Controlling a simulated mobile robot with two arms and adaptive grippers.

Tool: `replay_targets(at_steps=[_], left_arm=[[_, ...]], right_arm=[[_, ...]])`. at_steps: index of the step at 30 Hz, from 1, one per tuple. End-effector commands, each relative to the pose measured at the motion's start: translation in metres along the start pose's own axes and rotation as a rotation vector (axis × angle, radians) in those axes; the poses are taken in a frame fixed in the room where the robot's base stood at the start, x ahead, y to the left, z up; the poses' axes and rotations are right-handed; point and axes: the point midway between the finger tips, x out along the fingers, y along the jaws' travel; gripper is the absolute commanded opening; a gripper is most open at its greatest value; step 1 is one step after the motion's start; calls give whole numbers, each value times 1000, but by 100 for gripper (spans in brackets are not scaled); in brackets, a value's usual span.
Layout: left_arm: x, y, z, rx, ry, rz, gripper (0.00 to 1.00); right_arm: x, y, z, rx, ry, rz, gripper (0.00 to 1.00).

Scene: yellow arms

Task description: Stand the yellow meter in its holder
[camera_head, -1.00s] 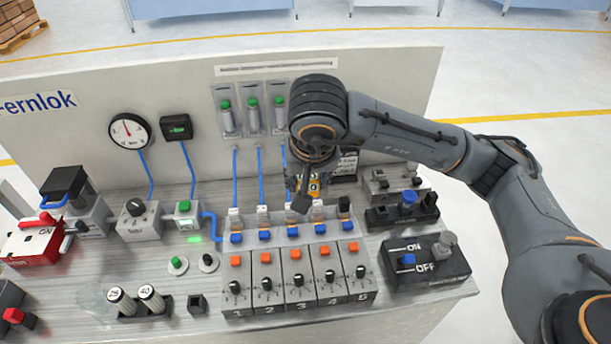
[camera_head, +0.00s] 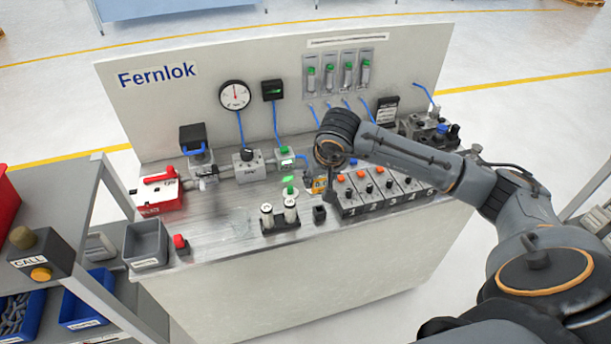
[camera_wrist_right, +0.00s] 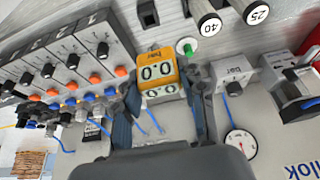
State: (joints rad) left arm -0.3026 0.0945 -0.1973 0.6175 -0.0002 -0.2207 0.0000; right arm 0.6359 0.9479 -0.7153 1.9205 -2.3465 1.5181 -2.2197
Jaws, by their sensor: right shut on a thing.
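The yellow meter (camera_head: 319,186) is small and partly hidden behind my right gripper (camera_head: 324,180) in the head view. In the right wrist view the meter (camera_wrist_right: 157,70) shows a "0.0" display, between the two fingers of my right gripper (camera_wrist_right: 162,88), which is shut on it. It is held above the bench, left of the numbered modules. A small black square socket (camera_head: 320,214), which looks like the holder, stands on the bench nearer the front edge; it also shows at the top of the wrist view (camera_wrist_right: 147,13). My left gripper is not in view.
Two capped cylinders marked 25 and 40 stand in a black rack (camera_head: 281,224) left of the socket. Numbered modules (camera_head: 385,190) stand to its right. A green button (camera_head: 289,186) is close to the gripper.

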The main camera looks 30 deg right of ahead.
Motion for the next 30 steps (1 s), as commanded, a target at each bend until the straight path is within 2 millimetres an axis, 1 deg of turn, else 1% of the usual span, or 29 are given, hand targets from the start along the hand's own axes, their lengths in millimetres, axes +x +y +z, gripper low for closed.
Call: replay_targets(at_steps=[1, 5, 8, 13, 20, 21, 25, 30], left_arm=[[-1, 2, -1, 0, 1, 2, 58], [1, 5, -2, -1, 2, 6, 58], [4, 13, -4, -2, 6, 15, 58], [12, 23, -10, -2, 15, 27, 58], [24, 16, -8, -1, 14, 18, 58], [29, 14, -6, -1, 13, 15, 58], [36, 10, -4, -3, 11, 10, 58], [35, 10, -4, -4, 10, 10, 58]], right_arm=[[1, 3, 0, 1, 0, 1, 9], [5, 4, 1, -1, 1, -1, 9], [10, 4, 3, -1, 1, -2, 9], [24, 3, 10, -1, -2, -2, 9], [47, 3, 19, 0, -2, -2, 9], [51, 3, 20, -1, 1, -2, 9], [54, 3, 21, -1, 3, -2, 9], [53, 3, 21, -1, 1, -2, 9]])
